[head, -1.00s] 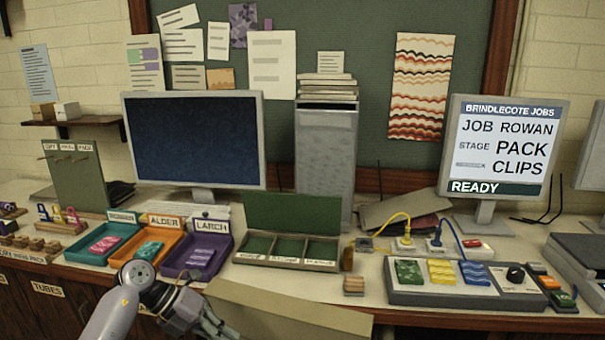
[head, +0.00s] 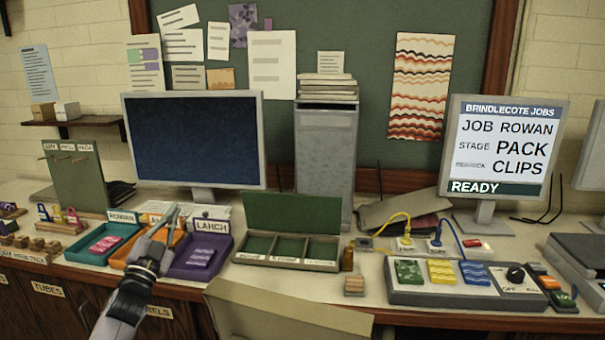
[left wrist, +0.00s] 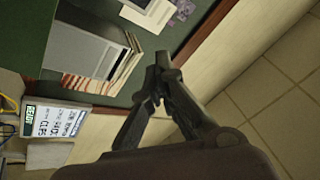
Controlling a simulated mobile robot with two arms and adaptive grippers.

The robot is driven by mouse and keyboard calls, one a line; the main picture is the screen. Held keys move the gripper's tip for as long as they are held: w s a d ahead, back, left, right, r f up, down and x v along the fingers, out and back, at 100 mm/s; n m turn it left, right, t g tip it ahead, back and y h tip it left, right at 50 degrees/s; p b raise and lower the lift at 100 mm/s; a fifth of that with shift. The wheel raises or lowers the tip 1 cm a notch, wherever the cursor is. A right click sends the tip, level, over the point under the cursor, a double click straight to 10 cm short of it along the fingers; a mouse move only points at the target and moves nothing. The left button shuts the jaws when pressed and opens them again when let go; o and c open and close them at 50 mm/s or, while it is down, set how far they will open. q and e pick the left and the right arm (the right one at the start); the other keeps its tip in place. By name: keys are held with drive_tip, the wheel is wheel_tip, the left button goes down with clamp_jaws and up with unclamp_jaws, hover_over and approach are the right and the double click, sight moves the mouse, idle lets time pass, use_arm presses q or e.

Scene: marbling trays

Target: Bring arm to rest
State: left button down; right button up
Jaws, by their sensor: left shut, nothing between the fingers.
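My left gripper (head: 172,214) is raised in front of the orange tray (head: 122,259) in the head view, with its fingers pointing up. Its fingertips are together and hold nothing. The fingers also meet at the tips in the left wrist view (left wrist: 158,62), with only the room behind them. The gripper hides most of the orange tray, its contents and part of its label. My right gripper is not in view.
A teal tray (head: 76,254) and a purple tray (head: 178,270) flank the orange one. A beige box or panel (head: 270,312) is at the front edge. A monitor (head: 195,140) stands behind.

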use_arm(q)
drive_tip(key=a+f+n+g+y, duration=0.3)
drive_tip(key=f+n+g+y, duration=0.3)
drive_tip(key=f, duration=1.8)
drive_tip(key=s+d+f+g+h, duration=0.1)
drive_tip(key=s+f+g, duration=0.1)
drive_tip(key=s+f, duration=0.5)
drive_tip(key=s+d+f+n+g, duration=0.1)
drive_tip(key=s+f+g, duration=0.15)
drive_tip(key=f, duration=0.85)
drive_tip(key=s+d+f+g+h, duration=0.1)
drive_tip(key=s+f+g, duration=0.1)
drive_tip(key=s+f, duration=0.5)
drive_tip(key=s+d+f+g, duration=0.3)
drive_tip(key=s+f+g, duration=0.1)
drive_tip(key=s+f, duration=1.45)
drive_tip(key=s+d+f+g, duration=0.1)
drive_tip(key=s+f, duration=0.1)
drive_tip(key=s, duration=0.8)
drive_tip(key=s+d+f+g, duration=0.2)
drive_tip(key=s+f, duration=0.1)
drive_tip(key=s, duration=0.7)
drive_tip(key=s+d+f+g, duration=0.1)
drive_tip(key=s+f+g, duration=0.1)
drive_tip(key=s, duration=0.9)
drive_tip(key=shift+d+f+n, duration=0.15)
drive_tip(key=shift+f+n, duration=0.15)
drive_tip(key=shift+f, duration=0.3)
